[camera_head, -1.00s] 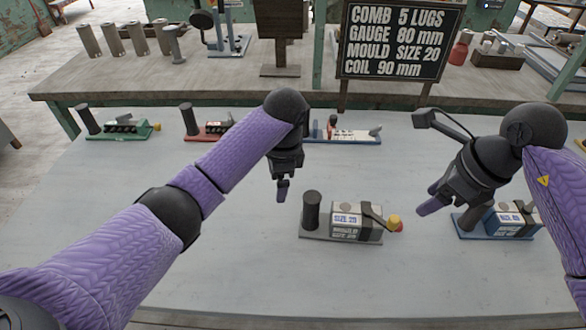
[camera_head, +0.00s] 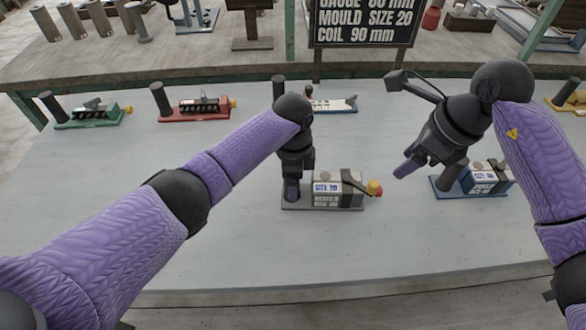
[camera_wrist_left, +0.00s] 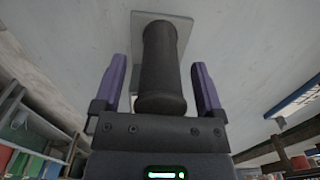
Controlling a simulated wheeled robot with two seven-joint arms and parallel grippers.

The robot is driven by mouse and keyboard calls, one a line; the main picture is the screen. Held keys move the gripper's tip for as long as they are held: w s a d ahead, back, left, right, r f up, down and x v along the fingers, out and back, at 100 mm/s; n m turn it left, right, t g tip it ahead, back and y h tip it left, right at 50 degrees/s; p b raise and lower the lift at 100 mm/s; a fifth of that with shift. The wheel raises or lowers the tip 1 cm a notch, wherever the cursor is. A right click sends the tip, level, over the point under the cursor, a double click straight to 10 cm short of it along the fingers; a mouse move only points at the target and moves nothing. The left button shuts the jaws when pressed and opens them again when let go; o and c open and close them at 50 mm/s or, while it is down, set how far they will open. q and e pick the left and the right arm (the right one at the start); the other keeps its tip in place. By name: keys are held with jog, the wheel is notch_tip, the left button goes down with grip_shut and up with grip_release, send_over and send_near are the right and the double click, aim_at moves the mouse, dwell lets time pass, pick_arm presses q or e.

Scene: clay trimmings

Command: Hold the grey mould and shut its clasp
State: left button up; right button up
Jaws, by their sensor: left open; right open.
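The grey mould (camera_head: 338,190) stands on a grey base plate (camera_head: 325,207) mid-table, its label reading SIZE 20. The mould's dark upright post is mostly hidden behind my left gripper (camera_head: 292,190) in the head view. In the left wrist view the open left fingers (camera_wrist_left: 160,68) stand on either side of the post (camera_wrist_left: 160,55), with gaps visible. My right gripper (camera_head: 404,168) is open and empty, right of the knob and above the table.
A blue mould (camera_head: 485,180) stands close by the right gripper. Green (camera_head: 90,120) and red (camera_head: 195,112) moulds and another blue-based one (camera_head: 335,104) stand along the back. A sign (camera_head: 365,22) reads mould size 20. The table's front is clear.

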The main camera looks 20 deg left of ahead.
pick_arm(q)
grip_shut()
dwell(0.3)
